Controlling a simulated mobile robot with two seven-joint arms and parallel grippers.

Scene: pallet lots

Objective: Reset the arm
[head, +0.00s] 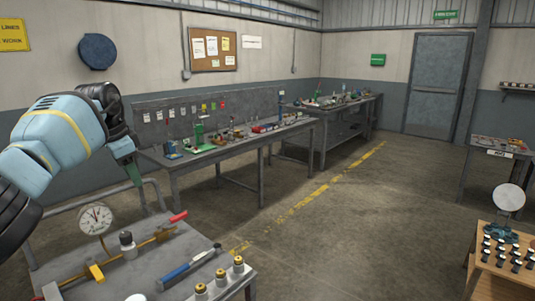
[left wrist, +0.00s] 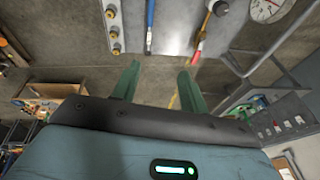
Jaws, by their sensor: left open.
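My left arm comes in from the left in the head view. Its green-fingered gripper (head: 134,174) points down beyond the back edge of the near grey workbench (head: 140,265), in the air, apart from the bench. In the left wrist view my left gripper (left wrist: 158,82) shows two green fingers spread apart with nothing between them; bare floor shows through the gap. My right gripper is in neither view.
The near bench carries a dial gauge (head: 96,219), a red-handled tool (head: 178,217), a blue-handled tool (head: 187,267) and brass-topped fittings. A tubular rail (head: 104,189) stands close to my left gripper. A longer bench (head: 230,148) stands behind; open floor lies right.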

